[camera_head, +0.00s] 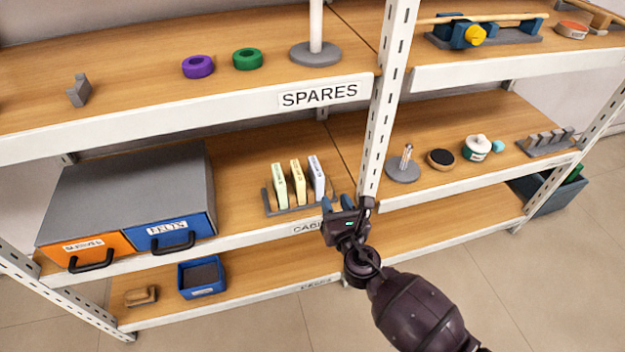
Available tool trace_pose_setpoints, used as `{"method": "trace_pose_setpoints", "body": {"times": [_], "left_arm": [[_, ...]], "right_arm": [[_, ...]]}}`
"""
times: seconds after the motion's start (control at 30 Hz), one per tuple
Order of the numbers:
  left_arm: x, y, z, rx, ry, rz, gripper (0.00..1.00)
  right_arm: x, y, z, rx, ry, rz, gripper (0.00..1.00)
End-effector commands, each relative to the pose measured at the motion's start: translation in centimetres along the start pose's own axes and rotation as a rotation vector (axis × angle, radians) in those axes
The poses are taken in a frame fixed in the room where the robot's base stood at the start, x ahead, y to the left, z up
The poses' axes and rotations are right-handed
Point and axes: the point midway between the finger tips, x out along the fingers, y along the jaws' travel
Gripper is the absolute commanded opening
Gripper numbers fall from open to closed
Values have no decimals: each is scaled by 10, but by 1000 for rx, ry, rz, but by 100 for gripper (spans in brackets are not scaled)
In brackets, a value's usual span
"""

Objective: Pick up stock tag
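Three thin upright cards stand in a grey slotted rack (291,211) on the middle shelf: a pale green one (279,186), a pale yellow one (298,183) and a white-blue one (317,176). Their small print is unreadable, so I cannot tell whether one is the stock tag. My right gripper (346,204) is in front of the middle shelf's edge, just right of the rack and apart from the cards. Its fingers look spread with nothing between them. It hides part of the shelf label. My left gripper is out of view.
A white shelf post (385,105) rises just behind my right gripper. Left of the rack is a grey cabinet (130,185) with orange and blue drawers. Right of the post are a peg stand (403,172) and a round dish (441,159). The SPARES shelf (140,85) overhangs above.

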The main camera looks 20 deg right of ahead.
Motion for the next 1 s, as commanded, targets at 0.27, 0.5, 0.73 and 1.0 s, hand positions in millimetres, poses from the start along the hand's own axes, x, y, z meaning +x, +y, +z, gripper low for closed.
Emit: {"method": "trace_pose_setpoints", "body": {"times": [0.27,0.5,0.73,1.0], "left_arm": [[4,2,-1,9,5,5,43],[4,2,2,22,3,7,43],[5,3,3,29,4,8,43],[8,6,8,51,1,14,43]], "right_arm": [[26,8,0,-121,-33,16,38],[58,8,0,-118,-31,15,38],[71,8,0,-116,-31,15,38],[99,8,-14,-114,-24,14,38]]}}
